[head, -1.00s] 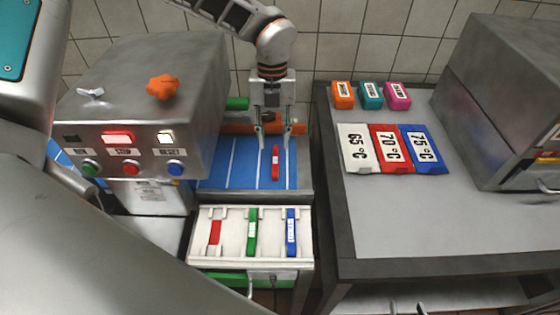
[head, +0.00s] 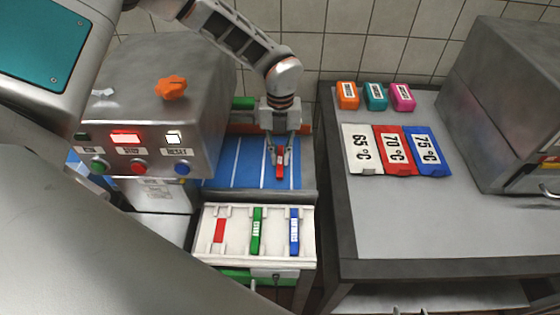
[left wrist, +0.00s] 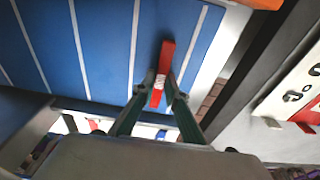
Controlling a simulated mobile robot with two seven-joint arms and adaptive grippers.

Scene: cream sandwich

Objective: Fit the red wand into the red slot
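The red wand (head: 281,166) is on the blue striped surface (head: 222,172) behind the drawer. My left gripper (head: 278,155) points down with its fingers closed in on both sides of it. In the left wrist view the green fingertips (left wrist: 161,88) meet the wand (left wrist: 164,62) near its white label. I cannot tell whether the wand is clear of the surface. The white tray (head: 208,253) in the open drawer has a red-marked slot (head: 219,231) at left, with no wand in it. My right gripper (head: 410,310) shows only two separated fingertips at the bottom edge.
A green wand (head: 257,231) and a blue wand (head: 294,232) sit in the tray's other slots. A metal machine (head: 170,70) with lit buttons stands left of the blue surface. The grey table (head: 440,215) at right holds temperature cards (head: 394,148) and small colored blocks (head: 375,96).

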